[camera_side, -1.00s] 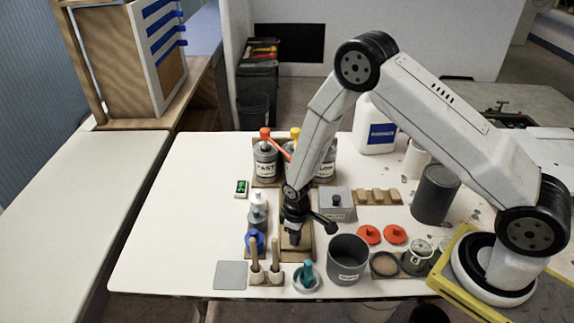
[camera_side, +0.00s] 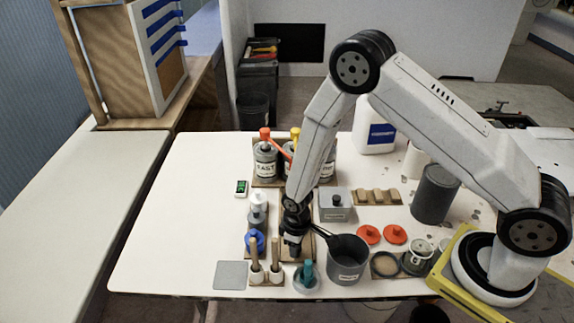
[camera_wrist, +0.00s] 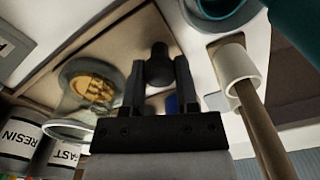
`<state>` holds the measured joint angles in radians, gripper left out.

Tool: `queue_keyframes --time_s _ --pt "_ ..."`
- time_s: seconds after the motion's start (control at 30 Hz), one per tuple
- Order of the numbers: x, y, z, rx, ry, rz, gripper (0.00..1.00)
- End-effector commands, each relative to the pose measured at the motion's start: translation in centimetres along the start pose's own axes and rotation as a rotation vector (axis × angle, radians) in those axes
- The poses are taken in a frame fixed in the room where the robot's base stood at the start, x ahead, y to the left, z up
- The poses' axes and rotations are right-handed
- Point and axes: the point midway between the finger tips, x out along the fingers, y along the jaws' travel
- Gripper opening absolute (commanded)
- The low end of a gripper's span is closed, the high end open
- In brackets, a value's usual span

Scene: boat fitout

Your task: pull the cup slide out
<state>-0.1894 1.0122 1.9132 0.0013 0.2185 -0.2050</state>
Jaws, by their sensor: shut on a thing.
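The cup slide shows in the wrist view as a wooden board (camera_wrist: 125,45) with a dark round knob (camera_wrist: 158,65). My gripper (camera_wrist: 158,80) is shut on the knob, one finger on each side. A clear cup (camera_wrist: 75,105) with a gold-coloured patch in it shows left of the fingers. In the side view my gripper (camera_side: 293,247) is low over the wooden base, which it largely hides, so the knob and cup cannot be made out there.
Two wooden-handled tools (camera_side: 265,262) in white holders stand just in front, with a teal-topped item (camera_side: 307,275) beside them. A dark grey pot (camera_side: 347,262) stands close on the right. Labelled cans (camera_side: 265,163) stand behind. The table's left part is clear.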

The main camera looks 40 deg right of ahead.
Motion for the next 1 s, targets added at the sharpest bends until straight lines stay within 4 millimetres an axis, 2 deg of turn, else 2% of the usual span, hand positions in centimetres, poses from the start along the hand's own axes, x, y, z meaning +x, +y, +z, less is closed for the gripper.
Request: queue_keyframes --time_s 0.3,0.33,0.4,0.43,0.8,1.0 --pt "-0.08 -0.17 0.03 0.0 0.004 0.001 0.0" --pt "-0.09 -0.16 0.02 0.0 0.004 0.001 0.44" --pt "-0.08 -0.16 0.03 0.0 0.004 0.001 0.67" --pt "-0.07 -0.16 0.03 0.0 0.004 0.001 0.73" --pt "-0.11 -0.21 0.07 0.0 0.003 0.001 0.73" --pt "-0.9 -0.21 0.04 0.0 0.004 0.001 0.73"
